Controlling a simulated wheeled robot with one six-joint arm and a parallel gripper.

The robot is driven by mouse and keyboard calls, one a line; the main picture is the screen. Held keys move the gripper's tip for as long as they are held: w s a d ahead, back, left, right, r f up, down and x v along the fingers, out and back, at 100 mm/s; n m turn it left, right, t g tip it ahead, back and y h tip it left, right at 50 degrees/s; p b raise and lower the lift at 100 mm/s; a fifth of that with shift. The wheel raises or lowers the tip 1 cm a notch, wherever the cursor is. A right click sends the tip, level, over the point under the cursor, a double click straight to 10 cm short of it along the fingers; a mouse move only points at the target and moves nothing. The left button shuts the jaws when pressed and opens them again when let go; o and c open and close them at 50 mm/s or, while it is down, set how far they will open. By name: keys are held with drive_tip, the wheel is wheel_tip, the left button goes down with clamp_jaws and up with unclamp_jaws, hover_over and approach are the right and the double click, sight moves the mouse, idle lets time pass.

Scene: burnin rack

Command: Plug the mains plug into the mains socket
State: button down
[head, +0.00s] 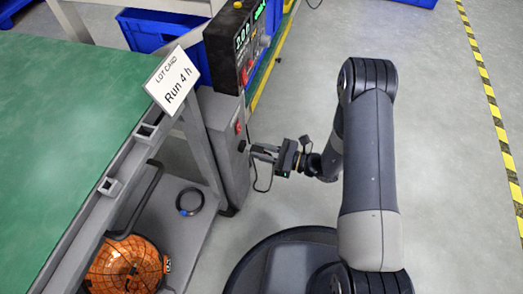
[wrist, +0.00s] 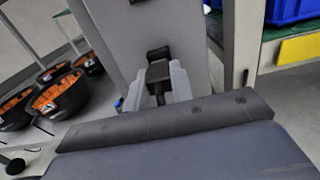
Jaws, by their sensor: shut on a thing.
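My gripper (head: 263,152) is shut on the black mains plug (wrist: 158,73), with its pale fingers (wrist: 180,82) on either side of the plug in the wrist view. The plug points at the grey cabinet face. The black mains socket (wrist: 158,53) is on that face, directly beyond the plug; in the head view a dark spot on the cabinet (head: 241,146) marks it. The plug and socket look very close and roughly in line. I cannot tell whether they touch or are joined. A dark cable hangs from the plug and loops below my gripper (head: 263,186).
A red switch (head: 238,127) is above the socket, and a display unit (head: 235,45) stands above the cabinet. A "Run 4 h" card (head: 172,80) is at the green-topped bench (head: 60,95). Floor right is clear.

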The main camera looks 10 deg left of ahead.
drive_tip(key=shift+a, duration=0.6)
drive_tip(key=c, duration=1.1)
unclamp_jaws()
drive_tip(key=shift+c, duration=0.2)
drive_tip(key=shift+d, duration=0.1)
drive_tip(key=d+p, duration=0.2)
drive_tip(key=d, duration=0.8)
drive_tip(key=shift+s+d, duration=0.35)
drive_tip(key=shift+s, duration=0.05)
